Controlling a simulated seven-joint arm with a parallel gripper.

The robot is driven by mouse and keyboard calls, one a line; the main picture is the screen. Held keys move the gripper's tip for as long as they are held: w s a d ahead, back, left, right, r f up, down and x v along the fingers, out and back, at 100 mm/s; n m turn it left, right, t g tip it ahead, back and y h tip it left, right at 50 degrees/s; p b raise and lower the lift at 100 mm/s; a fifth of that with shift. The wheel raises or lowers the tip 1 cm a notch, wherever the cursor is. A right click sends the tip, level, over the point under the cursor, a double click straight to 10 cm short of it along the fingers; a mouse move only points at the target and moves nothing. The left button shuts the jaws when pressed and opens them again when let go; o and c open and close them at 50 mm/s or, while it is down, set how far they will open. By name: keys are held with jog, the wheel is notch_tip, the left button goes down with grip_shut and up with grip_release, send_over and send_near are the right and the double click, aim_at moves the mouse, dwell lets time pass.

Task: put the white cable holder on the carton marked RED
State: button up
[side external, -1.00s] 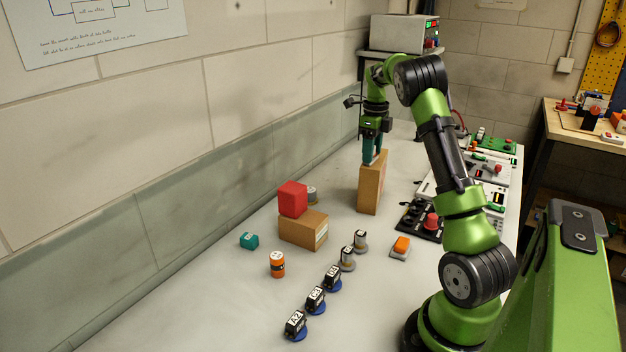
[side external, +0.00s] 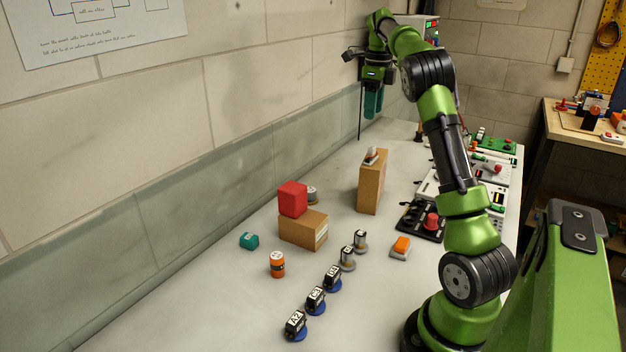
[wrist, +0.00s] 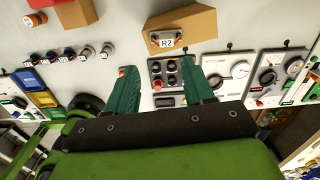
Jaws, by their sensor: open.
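The white cable holder (side external: 371,156), a small pale piece with a label, rests on top of the tall brown carton (side external: 371,190). In the wrist view the holder (wrist: 166,39) shows an R2 label and lies on the carton's top face (wrist: 202,22), near one end. No marking on this carton can be read in either view. My gripper (side external: 373,112) is open and empty, above and beyond the carton, clear of the holder. Its two teal fingers (wrist: 157,70) stand apart in the wrist view.
A lower carton (side external: 302,231) carries a red block (side external: 292,199). Control panels (side external: 468,185) line the right side of the bench.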

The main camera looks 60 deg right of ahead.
jog(key=a+r+n+t, duration=0.2)
jog(key=a+n, duration=0.6)
jog(key=a, duration=0.3)
jog(key=a+r+n+t, duration=0.1)
jog(key=a+n+t, duration=0.1)
jog(key=a+n, duration=0.8)
jog(key=s+a+f+n+t, duration=0.1)
jog(key=s+a+f+n, duration=0.1)
jog(key=a, duration=0.4)
jog(key=s+a+f+n+t+y, duration=0.1)
jog(key=s+a+f+n, duration=0.2)
jog(key=a+n, duration=0.3)
jog(key=s+a+f+n+t+y, duration=0.1)
jog(key=s+a+f+n, duration=0.1)
jog(key=s+a+n, duration=0.2)
jog(key=a+n, duration=0.1)
jog(key=a, duration=0.2)
jog(key=shift+s+f, duration=0.2)
jog(key=shift+s, duration=0.1)
jog(key=shift+a, duration=0.1)
